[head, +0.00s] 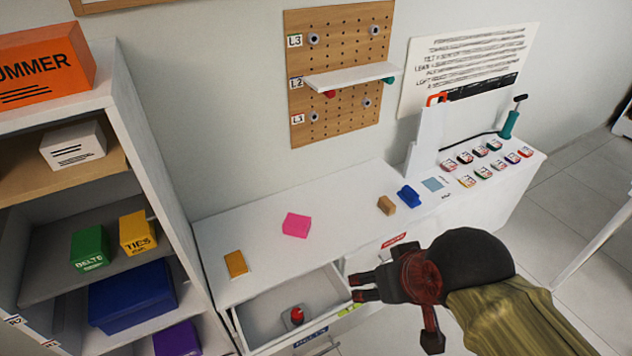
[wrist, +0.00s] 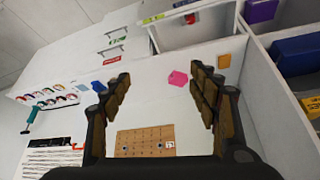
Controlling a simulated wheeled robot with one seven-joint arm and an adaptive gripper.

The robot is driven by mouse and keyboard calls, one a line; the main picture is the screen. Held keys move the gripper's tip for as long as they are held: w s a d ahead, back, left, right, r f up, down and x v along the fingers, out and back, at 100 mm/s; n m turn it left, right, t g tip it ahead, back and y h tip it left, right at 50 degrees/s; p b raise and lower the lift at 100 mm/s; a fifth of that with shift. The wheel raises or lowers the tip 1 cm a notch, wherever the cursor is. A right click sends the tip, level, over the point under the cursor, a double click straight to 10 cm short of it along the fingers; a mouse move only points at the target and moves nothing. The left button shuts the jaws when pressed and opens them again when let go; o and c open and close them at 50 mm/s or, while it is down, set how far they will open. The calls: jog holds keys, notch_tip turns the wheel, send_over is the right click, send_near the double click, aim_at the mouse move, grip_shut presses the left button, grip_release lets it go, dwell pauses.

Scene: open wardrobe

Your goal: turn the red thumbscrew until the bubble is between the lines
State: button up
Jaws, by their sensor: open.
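A small red knob (head: 330,94), which looks like the red thumbscrew, sits under the left end of a white shelf (head: 350,76) on the pegboard (head: 365,30). A teal knob (head: 390,80) is at the shelf's right end. The bubble and its lines cannot be made out. My gripper (head: 354,287) is open and empty, in front of the counter near the open drawer and well away from the pegboard. The wrist view shows its spread fingers (wrist: 158,95), with the pegboard (wrist: 145,140) partly visible below; the red knob cannot be made out there.
The open drawer (head: 263,313) holds a red knob-like object (head: 297,315). The counter bears a pink block (head: 296,225), a yellow-orange block (head: 235,263), a tan block (head: 386,205) and a blue object (head: 408,196). A tall shelf unit (head: 150,150) bounds the left.

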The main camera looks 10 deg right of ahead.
jog(key=shift+o, duration=1.2)
jog(key=o, duration=0.6)
jog(key=w+f+g+p, duration=0.1)
jog(key=f, duration=0.2)
jog(key=w+f+g+p, duration=0.1)
jog(key=w+f+g, duration=0.1)
jog(key=f, duration=0.1)
jog(key=w+d+f+g+p, duration=0.1)
jog(key=f, duration=0.2)
jog(key=shift+w+f+g+p, duration=0.15)
jog(key=shift+f+g+p, duration=0.2)
jog(key=shift+g+p, duration=0.05)
jog(key=shift+o, duration=0.6)
jog(key=w+f+n+g+p, duration=0.1)
jog(key=w+f, duration=0.4)
jog(key=f, duration=0.6)
jog(key=shift+d+g+p, duration=0.35)
jog(key=shift+d+g, duration=0.1)
jog(key=shift+g, duration=0.15)
jog(key=w+f+n+t, duration=0.1)
jog(key=w+f+n, duration=0.1)
jog(key=w, duration=0.3)
jog(key=shift+w+d+f, duration=0.2)
jog(key=shift+w+f, duration=0.15)
jog(key=shift+f, duration=0.1)
notch_tip(320, 180, down, 10)
jog(key=b, duration=0.7)
jog(key=shift+w+r+b, duration=0.1)
jog(key=shift+r+b, duration=0.05)
jog(key=shift+b, duration=0.25)
